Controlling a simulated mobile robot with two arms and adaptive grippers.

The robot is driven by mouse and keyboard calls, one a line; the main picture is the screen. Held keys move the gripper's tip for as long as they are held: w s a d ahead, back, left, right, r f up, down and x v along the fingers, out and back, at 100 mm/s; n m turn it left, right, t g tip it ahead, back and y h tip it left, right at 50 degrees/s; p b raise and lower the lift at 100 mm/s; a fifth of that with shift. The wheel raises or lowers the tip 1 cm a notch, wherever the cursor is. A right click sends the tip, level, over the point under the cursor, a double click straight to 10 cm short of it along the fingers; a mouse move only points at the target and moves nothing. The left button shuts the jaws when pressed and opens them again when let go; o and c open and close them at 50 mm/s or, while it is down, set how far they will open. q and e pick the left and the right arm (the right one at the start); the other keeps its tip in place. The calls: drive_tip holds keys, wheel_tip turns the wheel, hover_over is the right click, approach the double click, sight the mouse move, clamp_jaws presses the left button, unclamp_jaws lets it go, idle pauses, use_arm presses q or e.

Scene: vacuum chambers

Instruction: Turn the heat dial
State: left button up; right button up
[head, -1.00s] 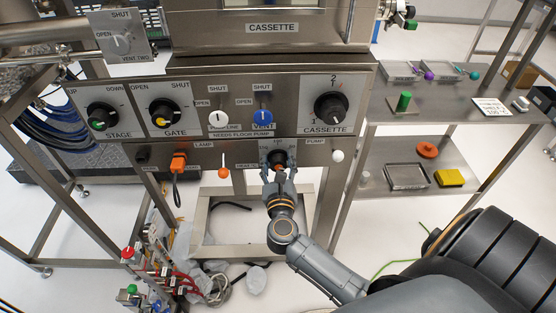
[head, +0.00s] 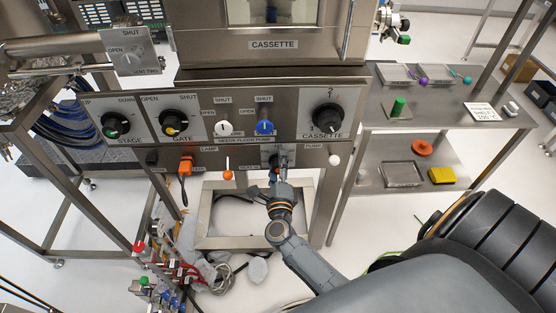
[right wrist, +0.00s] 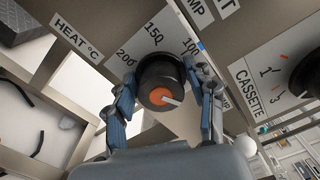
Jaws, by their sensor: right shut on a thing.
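The heat dial (right wrist: 158,82) is a black round knob with an orange cap and a white pointer, on a steel panel in the right wrist view. The "HEAT °C" label (right wrist: 77,37) is at its left, with 200, 150 and 100 marked around it. The pointer points right and slightly down in that picture. My right gripper (right wrist: 160,74) has one finger on each side of the knob and is shut on it. In the head view my right gripper (head: 273,175) is at the panel's lower strip and mostly hides the dial. My left gripper is not in view.
Above the dial are the blue vent knob (head: 264,127), the white line knob (head: 223,129) and the black cassette dial (head: 328,118). A steel side table (head: 440,115) stands at right.

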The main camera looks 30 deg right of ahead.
drive_tip(key=n+p, duration=0.3)
drive_tip(key=n, duration=0.3)
drive_tip(key=shift+a+n, duration=0.1)
drive_tip(key=shift+n, duration=0.2)
drive_tip(key=n+p, duration=0.1)
drive_tip(key=n, duration=0.2)
drive_tip(key=shift+f+p, duration=0.1)
drive_tip(key=shift+p, duration=0.3)
drive_tip(key=shift+f+n+p, duration=0.15)
drive_tip(key=shift+n+p, duration=0.35)
drive_tip(key=shift+n, duration=1.1)
drive_tip(key=o, duration=0.9)
